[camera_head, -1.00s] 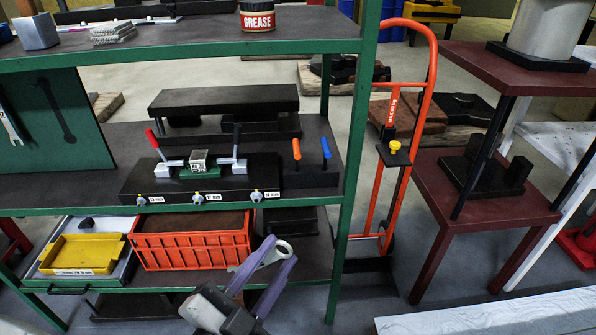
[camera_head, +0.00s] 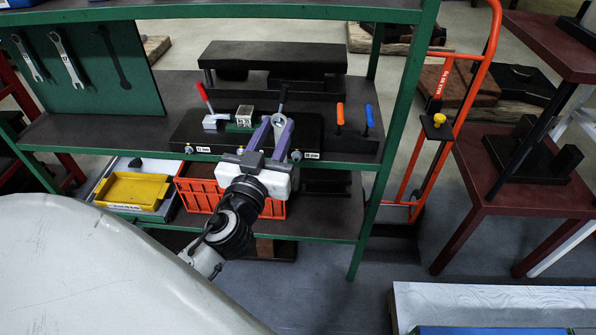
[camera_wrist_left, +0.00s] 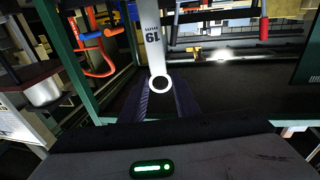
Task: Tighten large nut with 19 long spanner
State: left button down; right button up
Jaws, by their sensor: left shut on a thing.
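My left gripper (camera_head: 274,130), with purple fingers, is shut on the long spanner (camera_wrist_left: 150,45). In the left wrist view the spanner is marked 19 mm and its ring end lies between the fingers. In the head view the spanner's ring end (camera_head: 279,120) shows between the fingers, while the rest is hard to make out. The gripper is in front of the black nut block (camera_head: 180,138) on the middle shelf. The large nut (camera_head: 296,155) at the 19 mm label sits on the block's front, just right of the gripper. The 17 mm nut is hidden. My right gripper is not in view.
Two spanners (camera_head: 66,60) hang on the green board (camera_head: 92,90) beside an empty dark outline. Red, black, orange and blue handles stand up around the block. An orange crate (camera_head: 197,195) and yellow tray (camera_head: 133,190) are below. A green post (camera_head: 391,130) stands on the right.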

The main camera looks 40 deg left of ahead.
pick_arm(q)
jog(key=w+a+r+n+g+y+p, duration=0.1)
jog(key=w+a+r+n+y+p, duration=0.2)
jog(key=a+n, duration=0.5)
jog(key=shift+m+g+y, duration=0.3)
jog(key=shift+m, duration=0.2)
jog(key=f+b, duration=0.1)
jog(key=b, duration=0.1)
jog(key=w+f+b, duration=0.1)
jog(key=f+b, duration=0.1)
jog(key=w+f+b, duration=0.1)
jog(key=f+b, duration=0.1)
jog(key=shift+d, duration=0.4)
